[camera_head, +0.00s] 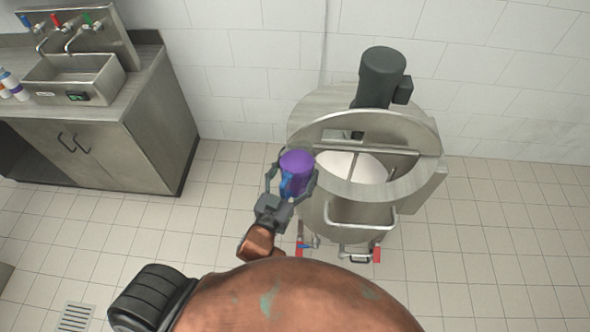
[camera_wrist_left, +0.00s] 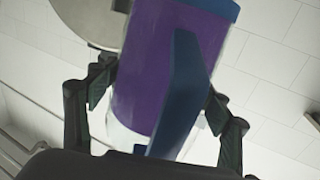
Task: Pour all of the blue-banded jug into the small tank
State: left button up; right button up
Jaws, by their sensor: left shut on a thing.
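A jug (camera_head: 296,163) shows a purple body or wide purple band, with a blue handle facing my gripper. It also shows in the left wrist view (camera_wrist_left: 150,75), with blue at its upper edge and a whitish lower end. My left gripper (camera_head: 291,182) is shut around it, a finger on either side. The jug is at the left edge of the steel tank (camera_head: 318,215), apart from the opening in this view. The tank's half-lid is raised and pale white content (camera_head: 352,166) shows inside. The jug's inside cannot be made out. My right gripper is out of view.
A dark motor (camera_head: 381,75) stands at the tank's back, and a bar crosses its opening. Red-handled fittings (camera_head: 376,254) are low at its front. A steel counter (camera_head: 120,120) with a sink and coloured taps stands at left. Tiled floor between is clear.

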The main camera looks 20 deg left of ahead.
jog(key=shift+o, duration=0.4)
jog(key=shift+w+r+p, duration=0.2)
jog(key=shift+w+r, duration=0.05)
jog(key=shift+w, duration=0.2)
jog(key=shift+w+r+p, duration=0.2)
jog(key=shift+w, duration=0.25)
pick_arm(q)
jog(key=w+d+m+g+h+p, duration=0.2)
jog(key=d+h+p, duration=0.3)
jog(key=d, duration=0.7)
jog(key=w+d+m+g+h+p, duration=0.2)
jog(key=d+m+h+p, duration=0.3)
jog(key=d, duration=0.8)
jog(key=shift+w+f+m+h, duration=0.3)
jog(key=shift+w+f+h, duration=0.1)
jog(key=shift+w+h, duration=0.15)
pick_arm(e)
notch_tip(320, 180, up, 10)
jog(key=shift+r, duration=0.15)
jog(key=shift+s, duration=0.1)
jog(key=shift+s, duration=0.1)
